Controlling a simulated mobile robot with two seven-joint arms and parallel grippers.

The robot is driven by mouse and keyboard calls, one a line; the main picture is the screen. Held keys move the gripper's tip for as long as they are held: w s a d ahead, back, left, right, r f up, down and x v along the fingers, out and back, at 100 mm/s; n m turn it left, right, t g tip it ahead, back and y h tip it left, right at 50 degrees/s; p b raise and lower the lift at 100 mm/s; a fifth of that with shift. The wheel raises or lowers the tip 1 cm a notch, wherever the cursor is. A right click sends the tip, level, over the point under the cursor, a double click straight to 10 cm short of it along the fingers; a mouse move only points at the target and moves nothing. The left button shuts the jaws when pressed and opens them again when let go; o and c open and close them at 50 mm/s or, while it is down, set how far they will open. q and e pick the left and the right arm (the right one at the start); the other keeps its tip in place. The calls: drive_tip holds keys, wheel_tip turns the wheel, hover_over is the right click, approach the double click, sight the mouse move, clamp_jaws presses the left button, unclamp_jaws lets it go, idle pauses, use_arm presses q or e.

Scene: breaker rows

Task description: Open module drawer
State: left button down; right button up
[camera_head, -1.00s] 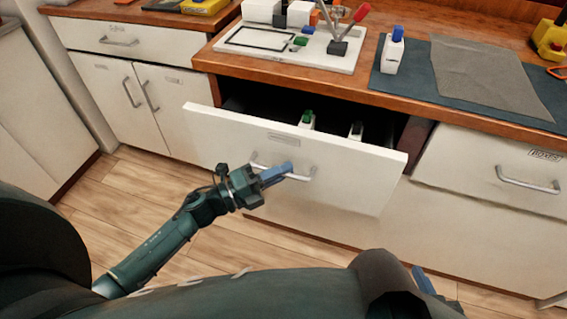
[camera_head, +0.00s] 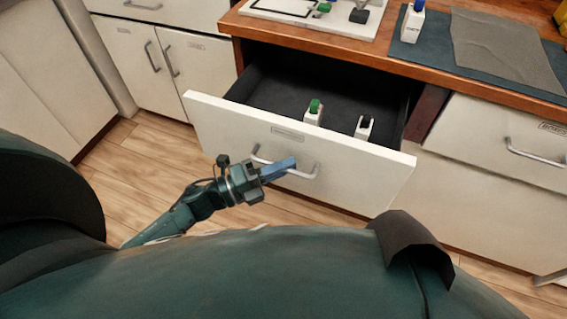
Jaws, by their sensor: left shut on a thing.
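The module drawer (camera_head: 235,122) is a white-fronted drawer with a dark inside, pulled well out from under the wooden counter. Its metal bar handle (camera_head: 308,172) runs across the front. My left gripper (camera_head: 280,169) is shut on the handle with its blue fingers. Inside the drawer stand a white module with a green top (camera_head: 313,113) and a white module with a black top (camera_head: 363,127), both near the front. My right gripper does not show.
The wooden counter (camera_head: 300,50) above holds a white board (camera_head: 320,27), a dark mat (camera_head: 425,50) with a grey cloth, and a blue-topped module (camera_head: 412,22). A closed drawer (camera_head: 490,140) is at right, cabinet doors (camera_head: 190,75) at left. Wooden floor (camera_head: 150,150) is clear at left.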

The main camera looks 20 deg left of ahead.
use_arm(q)
drive_tip(key=c, duration=1.5)
unclamp_jaws()
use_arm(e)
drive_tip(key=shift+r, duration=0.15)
use_arm(q)
drive_tip(key=b+v, duration=0.1)
drive_tip(key=v, duration=1.2)
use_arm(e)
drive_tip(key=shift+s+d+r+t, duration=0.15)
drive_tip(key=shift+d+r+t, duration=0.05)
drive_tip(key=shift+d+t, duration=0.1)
use_arm(q)
drive_tip(key=shift+a+r, duration=0.1)
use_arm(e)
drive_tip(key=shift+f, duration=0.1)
